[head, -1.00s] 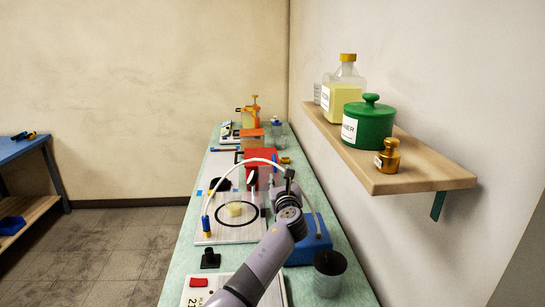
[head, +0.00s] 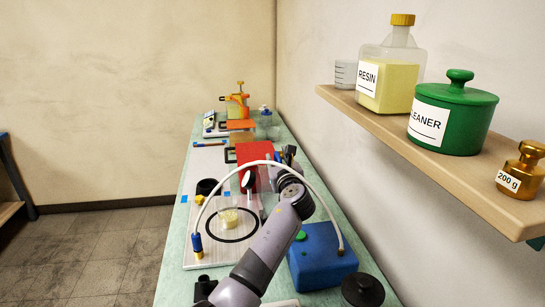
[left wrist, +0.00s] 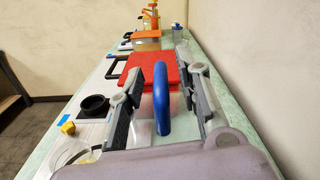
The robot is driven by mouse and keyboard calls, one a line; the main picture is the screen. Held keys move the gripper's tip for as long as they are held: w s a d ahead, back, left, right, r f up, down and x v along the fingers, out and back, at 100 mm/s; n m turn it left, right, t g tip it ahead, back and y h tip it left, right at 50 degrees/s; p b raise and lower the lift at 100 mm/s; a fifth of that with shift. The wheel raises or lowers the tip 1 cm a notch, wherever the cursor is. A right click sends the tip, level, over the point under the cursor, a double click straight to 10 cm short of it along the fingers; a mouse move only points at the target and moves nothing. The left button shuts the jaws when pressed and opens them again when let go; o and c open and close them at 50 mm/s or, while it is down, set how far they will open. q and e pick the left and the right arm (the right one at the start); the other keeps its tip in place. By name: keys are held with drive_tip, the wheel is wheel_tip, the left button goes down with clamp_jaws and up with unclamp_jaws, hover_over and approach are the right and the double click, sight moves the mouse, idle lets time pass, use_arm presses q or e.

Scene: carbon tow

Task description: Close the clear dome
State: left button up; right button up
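My left gripper (head: 285,158) reaches over the bench beside the red box and is partly hidden by its own arm. In the left wrist view my left gripper (left wrist: 160,64) has its two fingers apart, one on each side of an upright blue arched handle (left wrist: 162,98). I cannot tell whether either finger touches the handle. I cannot make out the clear dome's shell, so I cannot tell whether this handle belongs to it. A black ring (head: 257,229) lies on a white board (head: 205,255), with a small clear cup of yellowish stuff (head: 229,217) inside it. My right gripper is not in view.
A white hose (head: 240,168) arches from the board to a blue box (head: 322,262). The red box (head: 250,153) stands behind. A wall shelf (head: 430,137) with bottles overhangs the right.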

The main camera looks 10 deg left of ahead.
use_arm(q)
drive_tip(key=shift+d+r, duration=0.1)
drive_tip(key=shift+r, duration=0.05)
clamp_jaws()
idle(0.4)
idle(0.5)
